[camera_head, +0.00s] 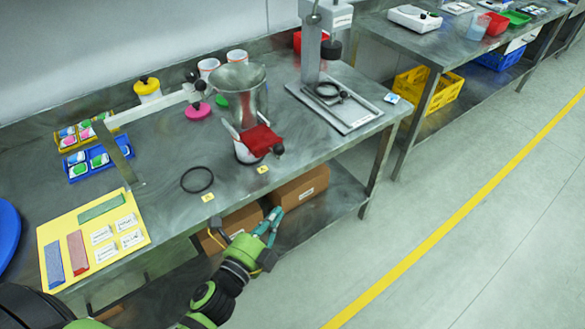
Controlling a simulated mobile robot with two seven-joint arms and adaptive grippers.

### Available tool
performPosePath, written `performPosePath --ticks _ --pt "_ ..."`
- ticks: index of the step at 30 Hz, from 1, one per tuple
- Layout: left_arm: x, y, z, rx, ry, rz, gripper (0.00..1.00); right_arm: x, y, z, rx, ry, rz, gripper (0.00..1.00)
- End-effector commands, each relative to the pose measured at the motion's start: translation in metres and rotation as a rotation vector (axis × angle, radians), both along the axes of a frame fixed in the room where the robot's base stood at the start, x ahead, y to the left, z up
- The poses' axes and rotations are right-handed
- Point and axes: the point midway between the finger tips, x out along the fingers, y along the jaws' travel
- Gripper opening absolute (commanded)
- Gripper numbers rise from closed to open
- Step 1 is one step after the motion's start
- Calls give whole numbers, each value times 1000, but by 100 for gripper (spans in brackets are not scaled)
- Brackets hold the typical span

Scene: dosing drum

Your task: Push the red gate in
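The red gate (258,139) is a flat red plate at the lower front of a grey metal hopper (240,88) on the steel bench. It sticks out toward the bench's front edge, with a dark knob (279,150) at its outer end. My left gripper (245,219) is in front of the bench edge, below and apart from the gate in the picture. Its fingers are spread and nothing shows between them. My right gripper is not in view. The inner part of the gate is hidden in the hopper.
A black ring (197,179) lies left of the hopper. A press-like stand (338,107) is on the right. A yellow board (52,233) with blocks and labels lies at the left. Cardboard boxes (303,187) sit on the lower shelf. The floor at right is clear.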

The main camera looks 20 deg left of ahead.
Motion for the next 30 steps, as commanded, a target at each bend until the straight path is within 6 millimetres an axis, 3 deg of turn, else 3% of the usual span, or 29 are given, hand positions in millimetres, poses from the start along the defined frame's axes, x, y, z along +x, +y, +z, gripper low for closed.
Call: performPosePath --ticks 1,3,6,11,22,30 --pt "0 -1 19 39 -48 -8 0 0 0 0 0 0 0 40" --pt "-1 -3 35 75 -90 -15 0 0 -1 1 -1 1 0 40" --pt "3 -4 45 95 -113 -18 0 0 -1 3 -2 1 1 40" --pt "22 -9 49 94 -114 -18 0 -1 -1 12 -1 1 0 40" --pt "98 -27 52 90 -112 -18 0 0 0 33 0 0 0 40" --pt "112 4 56 93 -110 -17 0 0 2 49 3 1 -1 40"
